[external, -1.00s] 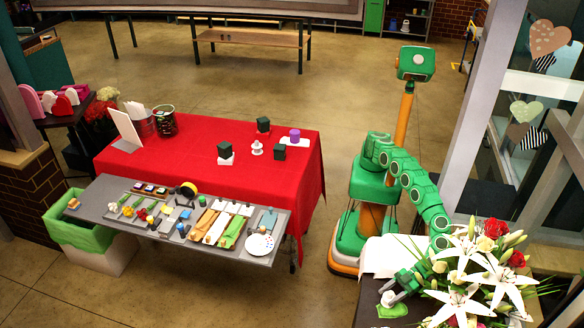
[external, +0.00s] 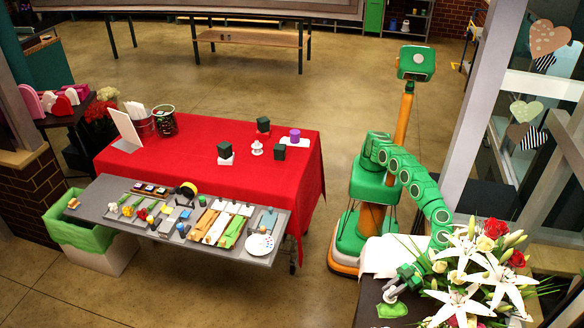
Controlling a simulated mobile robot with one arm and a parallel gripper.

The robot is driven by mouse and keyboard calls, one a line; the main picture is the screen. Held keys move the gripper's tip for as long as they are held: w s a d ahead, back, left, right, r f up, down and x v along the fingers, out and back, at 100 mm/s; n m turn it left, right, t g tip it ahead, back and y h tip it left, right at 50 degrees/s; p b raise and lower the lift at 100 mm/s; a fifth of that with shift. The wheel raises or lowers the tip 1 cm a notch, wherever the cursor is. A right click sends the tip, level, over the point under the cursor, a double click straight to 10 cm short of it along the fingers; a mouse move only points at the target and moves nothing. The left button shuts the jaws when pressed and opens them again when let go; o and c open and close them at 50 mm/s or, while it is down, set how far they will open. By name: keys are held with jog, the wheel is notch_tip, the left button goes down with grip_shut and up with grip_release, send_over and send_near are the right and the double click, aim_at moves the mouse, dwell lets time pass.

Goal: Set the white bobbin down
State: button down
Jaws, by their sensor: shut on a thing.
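My gripper (external: 394,289) is low over the dark table at the lower right, left of the lily bouquet. It is shut on the small white bobbin (external: 389,297), which is partly hidden by the fingers. The bobbin is close above or at the near side of a green pad (external: 392,311) on that table. I cannot tell whether the bobbin touches the pad or the table.
A large bouquet (external: 468,275) of white lilies and red roses crowds the right side of my gripper. White paper (external: 378,258) lies behind it. A grey work board (external: 100,213) with craft supplies and a red-covered table (external: 200,140) stand to the left.

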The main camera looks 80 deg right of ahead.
aim_at(392, 289)
notch_tip(392, 289, up, 25)
jog(key=shift+f, duration=0.2)
jog(key=shift+w, duration=0.1)
